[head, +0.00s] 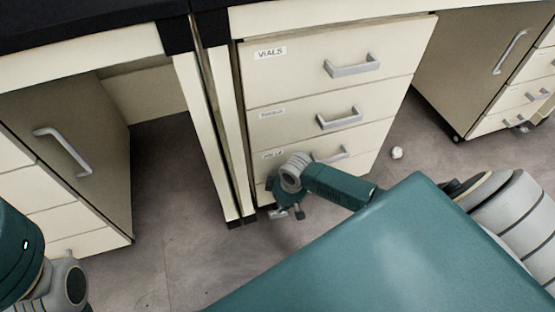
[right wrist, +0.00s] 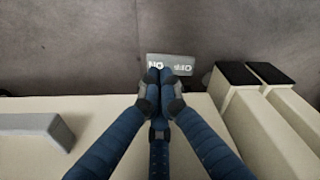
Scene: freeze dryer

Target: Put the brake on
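The brake tab (right wrist: 183,66) is a small grey plate at the foot of the drawer cabinet in the right wrist view. It bears upside-down lettering that looks like ON and OFF. My right gripper (right wrist: 161,84) has its blue fingers drawn together, with the tips over the tab's near edge. I cannot tell whether they touch it. In the head view my right gripper is low at the front of the drawer cabinet (head: 290,92), where the arm hides part of the bottom drawer. My left arm shows at the lower left, but its gripper is out of frame.
A drawer handle (right wrist: 38,130) stands out at the left of the right wrist view. Dark-footed bench legs (head: 234,222) stand just left of the drawer cabinet. Another cabinet (head: 75,165) is at the left. A small white object (head: 397,153) lies on the otherwise open floor.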

